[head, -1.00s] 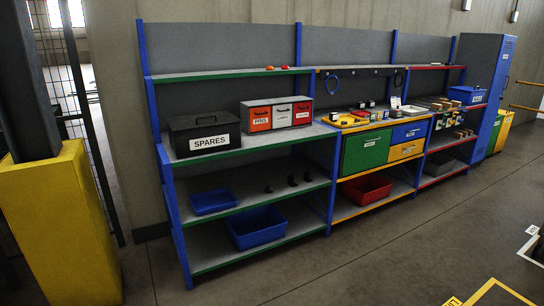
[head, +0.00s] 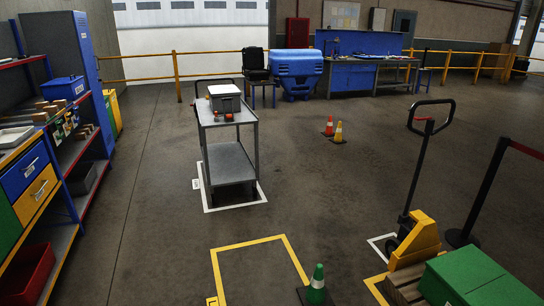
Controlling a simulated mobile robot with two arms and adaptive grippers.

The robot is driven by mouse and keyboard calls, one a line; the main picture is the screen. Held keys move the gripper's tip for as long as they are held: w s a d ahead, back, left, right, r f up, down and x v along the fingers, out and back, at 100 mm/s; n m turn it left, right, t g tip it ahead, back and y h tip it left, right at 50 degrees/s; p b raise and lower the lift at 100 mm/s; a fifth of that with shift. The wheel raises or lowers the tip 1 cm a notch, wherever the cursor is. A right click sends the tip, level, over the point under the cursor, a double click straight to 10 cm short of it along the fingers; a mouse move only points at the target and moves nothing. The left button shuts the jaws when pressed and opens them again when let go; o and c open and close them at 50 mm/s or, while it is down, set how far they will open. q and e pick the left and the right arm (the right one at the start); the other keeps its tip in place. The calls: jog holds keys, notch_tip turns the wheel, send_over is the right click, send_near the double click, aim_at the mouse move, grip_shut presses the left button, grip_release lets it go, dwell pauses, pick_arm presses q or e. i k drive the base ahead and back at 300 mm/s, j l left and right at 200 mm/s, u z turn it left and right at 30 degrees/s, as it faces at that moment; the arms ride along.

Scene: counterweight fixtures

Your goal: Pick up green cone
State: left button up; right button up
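The green cone (head: 318,278) stands upright on the floor at the bottom of the head view, just right of the yellow floor outline. It has a white band and a dark base, and the base is partly cut off by the lower edge of the picture. Neither of my grippers shows in the head view.
A grey cart (head: 230,145) stands mid-floor. A pallet jack (head: 417,235) and a green box (head: 478,280) on a pallet are right of the cone. An orange cone (head: 328,126) and a yellow cone (head: 338,133) stand farther back. Shelving (head: 75,150) lines the left. The yellow-outlined floor (head: 258,275) is empty.

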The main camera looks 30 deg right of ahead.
aim_at(316, 294)
jog(key=i+l+z, duration=0.25)
jog(key=i+z, duration=0.65)
jog(key=i, duration=0.2)
jog(key=i+j+z, duration=0.1)
jog(key=i+z, duration=0.35)
jog(key=i, duration=0.15)
